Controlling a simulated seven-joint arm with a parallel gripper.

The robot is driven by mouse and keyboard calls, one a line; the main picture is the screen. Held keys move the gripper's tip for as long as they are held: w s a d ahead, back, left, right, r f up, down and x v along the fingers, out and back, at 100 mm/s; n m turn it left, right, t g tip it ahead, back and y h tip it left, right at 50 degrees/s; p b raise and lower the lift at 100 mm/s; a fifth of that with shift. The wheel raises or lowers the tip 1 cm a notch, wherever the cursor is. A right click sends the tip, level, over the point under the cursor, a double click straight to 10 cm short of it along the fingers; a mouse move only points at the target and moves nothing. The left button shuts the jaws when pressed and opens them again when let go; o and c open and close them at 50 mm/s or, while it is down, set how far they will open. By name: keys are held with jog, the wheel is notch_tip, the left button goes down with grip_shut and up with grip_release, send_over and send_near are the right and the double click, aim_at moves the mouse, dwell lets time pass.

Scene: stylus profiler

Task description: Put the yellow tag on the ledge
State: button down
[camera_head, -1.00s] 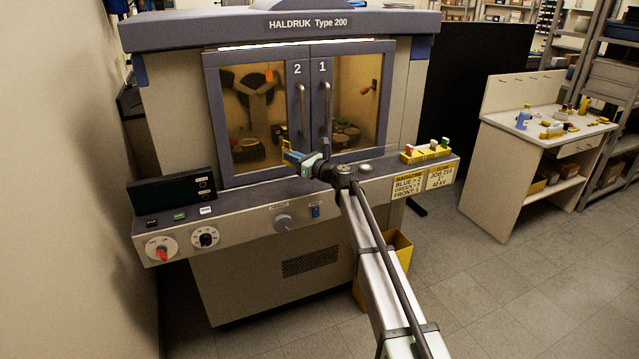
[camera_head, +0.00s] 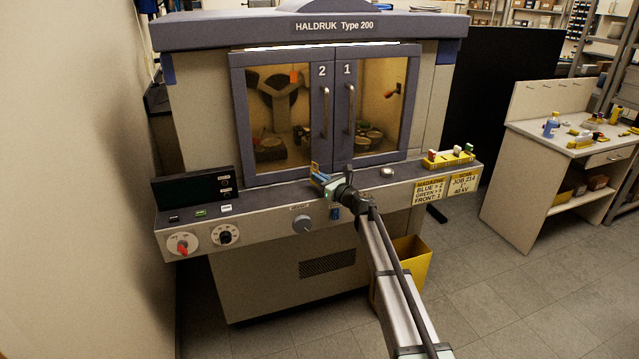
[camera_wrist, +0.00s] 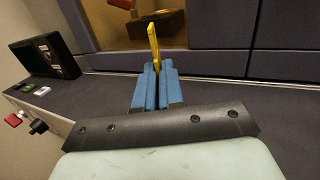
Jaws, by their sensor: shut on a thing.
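The yellow tag (camera_wrist: 154,45) is upright between the blue fingers of my gripper (camera_wrist: 156,85) in the wrist view. The gripper is shut on its lower part. In the head view my gripper (camera_head: 322,178) is over the ledge (camera_head: 262,200) at the front of the machine, just before the lower door frame. The tag shows there as a small yellow piece (camera_head: 315,167) at the fingertips. The ledge also shows in the wrist view (camera_wrist: 225,95), below and beyond the fingers. I cannot tell whether the tag touches anything besides the fingers.
Doors 2 (camera_head: 280,118) and 1 (camera_head: 372,108) are closed behind the ledge. A dark display box (camera_head: 195,187) stands at the ledge's left. A yellow rack (camera_head: 448,159) with several coloured pieces stands at its right. A yellow bin (camera_head: 412,262) is on the floor below.

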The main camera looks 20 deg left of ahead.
jog(key=shift+f, duration=0.8)
jog(key=shift+f, duration=0.25)
jog(key=c, duration=1.3)
grip_release()
jog(key=shift+o, duration=0.2)
jog(key=shift+r, duration=0.1)
jog(key=shift+r, duration=0.2)
jog(key=v, duration=1.2)
